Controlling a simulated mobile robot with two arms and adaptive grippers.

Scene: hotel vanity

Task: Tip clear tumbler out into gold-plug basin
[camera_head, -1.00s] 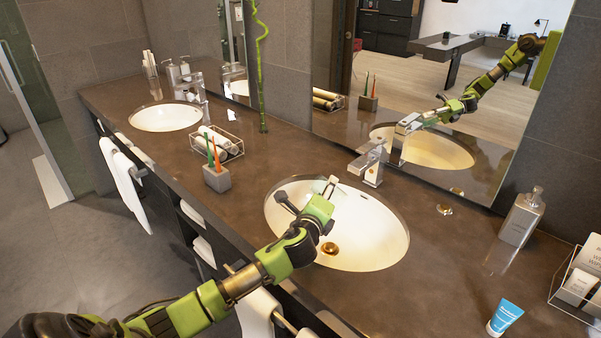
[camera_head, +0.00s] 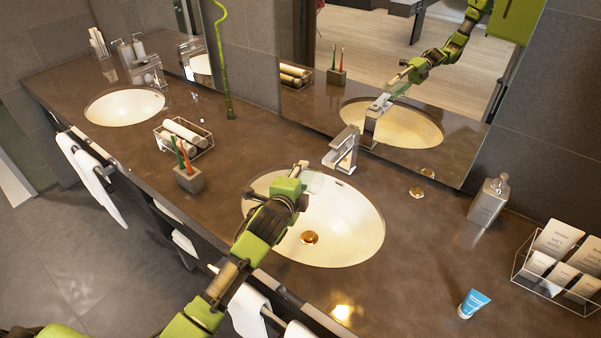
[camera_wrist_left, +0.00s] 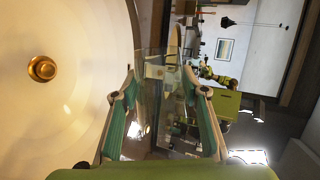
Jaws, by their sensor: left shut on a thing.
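The basin (camera_head: 350,222) is a white oval with a gold plug (camera_head: 310,238). The plug also shows in the left wrist view (camera_wrist_left: 42,68). My left gripper (camera_head: 304,176) is over the back left part of this basin. It is shut on the clear tumbler (camera_wrist_left: 160,85), seen as transparent glass between the two green-padded fingers. In the head view the glass is tiny and mostly hidden by the gripper. The left wrist view is rolled sideways, with the basin at its left; the tumbler's exact tilt and contents cannot be told. My right gripper is not seen.
A chrome faucet (camera_head: 343,150) stands close behind the gripper, before the mirror. A toothbrush holder (camera_head: 189,179) and towel rack (camera_head: 184,140) are left. A soap dispenser (camera_head: 489,202), blue tube (camera_head: 472,304) and wire basket (camera_head: 557,263) are right. A second basin (camera_head: 125,107) is far left.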

